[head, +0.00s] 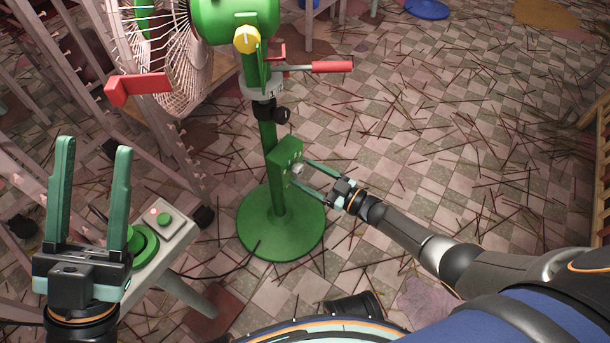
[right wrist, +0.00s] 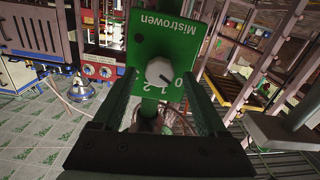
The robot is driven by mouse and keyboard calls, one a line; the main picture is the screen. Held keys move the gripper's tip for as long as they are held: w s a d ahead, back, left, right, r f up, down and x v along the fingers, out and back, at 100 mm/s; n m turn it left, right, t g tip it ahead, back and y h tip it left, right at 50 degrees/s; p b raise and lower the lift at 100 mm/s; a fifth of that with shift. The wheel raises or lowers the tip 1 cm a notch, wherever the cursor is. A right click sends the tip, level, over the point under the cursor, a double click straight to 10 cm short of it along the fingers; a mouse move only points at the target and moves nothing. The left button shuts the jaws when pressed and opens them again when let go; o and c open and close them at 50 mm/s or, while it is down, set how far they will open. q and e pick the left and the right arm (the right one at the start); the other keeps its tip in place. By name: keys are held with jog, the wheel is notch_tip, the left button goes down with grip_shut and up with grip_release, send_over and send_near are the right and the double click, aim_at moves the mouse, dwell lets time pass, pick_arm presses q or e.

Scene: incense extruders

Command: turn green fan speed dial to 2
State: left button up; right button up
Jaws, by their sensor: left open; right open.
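The green fan (head: 268,150) stands on a round base, with a control box (head: 286,152) on its post. In the right wrist view the box face (right wrist: 165,30) reads "Mistrowen" and carries a whitish round dial (right wrist: 160,72). Numbers 0, 1 and 2 sit below the dial, and its dark mark points to the lower right, seemingly nearest 0. My right gripper (head: 302,174) is open at the box, its fingers on either side of the dial; contact cannot be told. My left gripper (head: 92,180) is open and empty at the left, away from the fan.
Grey racks line the left. A red-handled lever (head: 330,67) sticks out from the fan post above. The tiled floor (head: 450,130) at right is strewn with thin sticks.

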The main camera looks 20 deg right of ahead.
jog(key=shift+w+a, duration=0.35)
jog(key=shift+w, duration=0.1)
grip_shut()
dwell(0.4)
